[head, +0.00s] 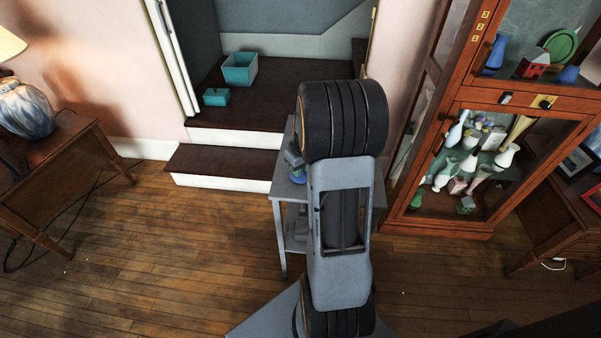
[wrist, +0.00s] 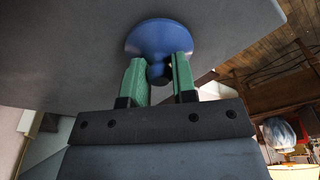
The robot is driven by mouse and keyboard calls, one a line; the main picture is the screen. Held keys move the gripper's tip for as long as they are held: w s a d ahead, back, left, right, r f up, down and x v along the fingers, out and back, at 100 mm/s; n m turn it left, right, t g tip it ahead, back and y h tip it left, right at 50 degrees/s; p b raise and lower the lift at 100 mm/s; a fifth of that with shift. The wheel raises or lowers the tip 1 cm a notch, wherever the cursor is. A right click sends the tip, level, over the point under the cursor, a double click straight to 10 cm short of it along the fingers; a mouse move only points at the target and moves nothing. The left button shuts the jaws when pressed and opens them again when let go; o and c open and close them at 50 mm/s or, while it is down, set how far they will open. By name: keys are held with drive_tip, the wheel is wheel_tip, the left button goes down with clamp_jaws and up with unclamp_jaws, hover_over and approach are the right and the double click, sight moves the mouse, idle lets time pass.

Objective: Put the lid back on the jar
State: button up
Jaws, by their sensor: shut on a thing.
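The blue round lid (wrist: 158,35) shows in the wrist view with its dark knob pointing toward my gripper (wrist: 159,64). The green fingers are shut on the knob, one on each side. A grey tabletop (wrist: 70,60) lies behind the lid; I cannot tell whether the lid touches it. In the head view, a small blue and green patch, seemingly the lid at my fingertips, shows above the grey side table (head: 280,190), left of my arm. My arm hides much of that table. I cannot make out the jar in either view.
A glass-fronted wooden cabinet (head: 405,215) with vases and figurines stands right of the table. A dark step (head: 222,162) and a landing with two teal boxes (head: 239,68) lie behind. A wooden table (head: 60,165) with a lamp stands left. The wooden floor between is clear.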

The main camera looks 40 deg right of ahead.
drive_tip(key=shift+r, duration=0.1)
drive_tip(key=shift+r, duration=0.3)
wheel_tip(320, 180, up, 2)
drive_tip(key=shift+r+p, duration=0.1)
drive_tip(key=shift+p, duration=0.25)
drive_tip(key=s+d+r+p, duration=0.1)
drive_tip(key=s+d+r, duration=0.6)
drive_tip(key=s+r, duration=0.3)
drive_tip(key=shift+s+d, duration=0.2)
drive_tip(key=shift+s, duration=0.75)
drive_tip(key=o, duration=0.4)
clamp_jaws()
